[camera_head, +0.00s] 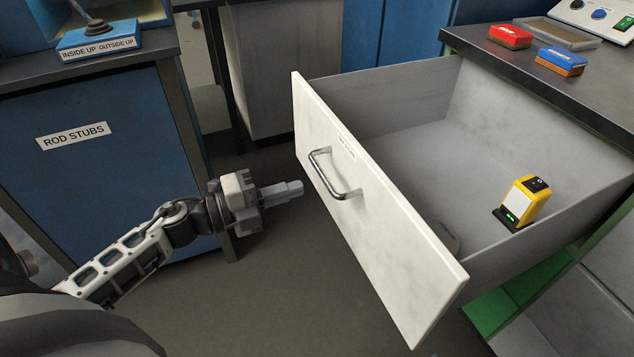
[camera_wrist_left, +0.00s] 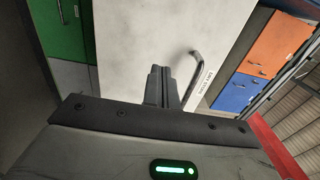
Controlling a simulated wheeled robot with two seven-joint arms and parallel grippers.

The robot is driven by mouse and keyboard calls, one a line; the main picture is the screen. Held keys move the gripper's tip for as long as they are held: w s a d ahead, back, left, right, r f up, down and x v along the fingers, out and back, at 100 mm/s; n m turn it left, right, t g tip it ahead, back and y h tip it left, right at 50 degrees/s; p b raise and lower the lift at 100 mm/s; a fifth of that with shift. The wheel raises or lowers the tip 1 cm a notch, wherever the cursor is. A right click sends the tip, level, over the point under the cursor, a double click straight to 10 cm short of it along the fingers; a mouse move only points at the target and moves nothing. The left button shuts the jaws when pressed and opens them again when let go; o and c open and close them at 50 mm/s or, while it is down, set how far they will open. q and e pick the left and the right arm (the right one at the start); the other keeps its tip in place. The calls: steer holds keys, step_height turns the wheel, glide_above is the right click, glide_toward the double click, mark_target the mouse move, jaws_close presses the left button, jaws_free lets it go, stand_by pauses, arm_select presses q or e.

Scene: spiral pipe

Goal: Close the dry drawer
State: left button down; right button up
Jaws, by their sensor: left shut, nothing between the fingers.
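The drawer (camera_head: 375,225) stands pulled far out of the right-hand bench, its pale front facing left. A metal bar handle (camera_head: 333,174) is fixed on that front, under a small label too small to read. My left gripper (camera_head: 298,187) is shut and empty, pointing at the drawer front, left of and slightly below the handle. I cannot tell from the head view whether it touches the front. In the left wrist view the shut fingers (camera_wrist_left: 158,88) are before the pale front, with the handle (camera_wrist_left: 195,66) to their right. My right gripper is not in view.
Inside the drawer is a yellow device (camera_head: 522,200) with a green light. The bench top (camera_head: 480,45) holds a red box (camera_head: 510,36), a blue box (camera_head: 560,61) and a grey tray. A blue cabinet (camera_head: 90,160) labelled ROD STUBS stands at left. Floor shows between cabinet and drawer.

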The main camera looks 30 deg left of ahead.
mark_target(333, 177)
arm_select(q)
steer(key=x, duration=0.5)
steer(key=shift+w+d, duration=0.2)
steer(key=shift+w, duration=0.1)
